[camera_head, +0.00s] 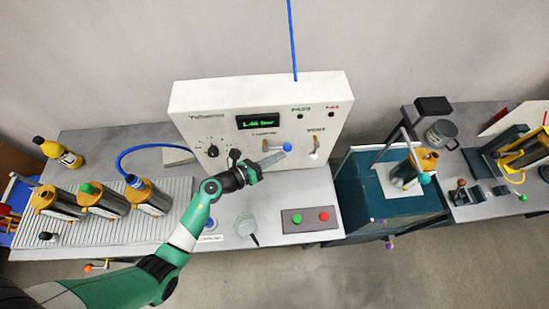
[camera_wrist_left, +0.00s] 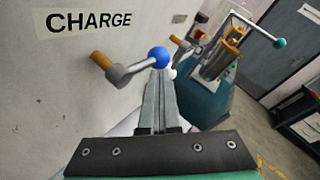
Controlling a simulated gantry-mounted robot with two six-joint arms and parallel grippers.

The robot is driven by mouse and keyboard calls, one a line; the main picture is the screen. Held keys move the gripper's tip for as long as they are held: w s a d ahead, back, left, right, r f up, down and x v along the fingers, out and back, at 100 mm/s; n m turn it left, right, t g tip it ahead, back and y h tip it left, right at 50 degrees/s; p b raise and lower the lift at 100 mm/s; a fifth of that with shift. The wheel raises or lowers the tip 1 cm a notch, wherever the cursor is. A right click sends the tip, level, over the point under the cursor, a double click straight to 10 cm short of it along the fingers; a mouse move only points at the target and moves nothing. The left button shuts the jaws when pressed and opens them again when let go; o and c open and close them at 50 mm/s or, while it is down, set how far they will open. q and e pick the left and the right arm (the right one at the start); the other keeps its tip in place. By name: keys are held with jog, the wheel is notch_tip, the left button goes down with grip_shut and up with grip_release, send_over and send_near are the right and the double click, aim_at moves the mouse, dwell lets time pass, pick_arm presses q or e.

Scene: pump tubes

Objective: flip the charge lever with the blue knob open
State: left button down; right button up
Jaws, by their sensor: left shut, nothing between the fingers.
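The charge lever (camera_head: 271,148) is on the front of the white panel box, under a CHARGE label, and points right to its blue knob (camera_head: 287,147). In the left wrist view the lever (camera_wrist_left: 126,72) is a grey bar on an orange pivot, with the blue knob (camera_wrist_left: 158,57) at its right end. My left gripper (camera_head: 280,156) is shut and empty, with its fingers reaching toward the knob. In the left wrist view its fingertips (camera_wrist_left: 160,78) lie just below the knob; whether they touch cannot be told. My right gripper is not in view.
The vent lever (camera_head: 315,150) stands right of the charge lever. A dial (camera_head: 213,151) is on the panel's left. A button box (camera_head: 306,219) lies on the table below. Several metal canisters (camera_head: 103,203) stand on the ribbed mat at left. A teal tank (camera_head: 354,180) stands at right.

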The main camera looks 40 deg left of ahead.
pick_arm(q)
jog(key=d+f+p+v, duration=0.1)
jog(key=f+v, duration=0.1)
jog(key=v, duration=1.1)
jog(key=shift+s, duration=0.3)
jog(key=shift+d, duration=0.1)
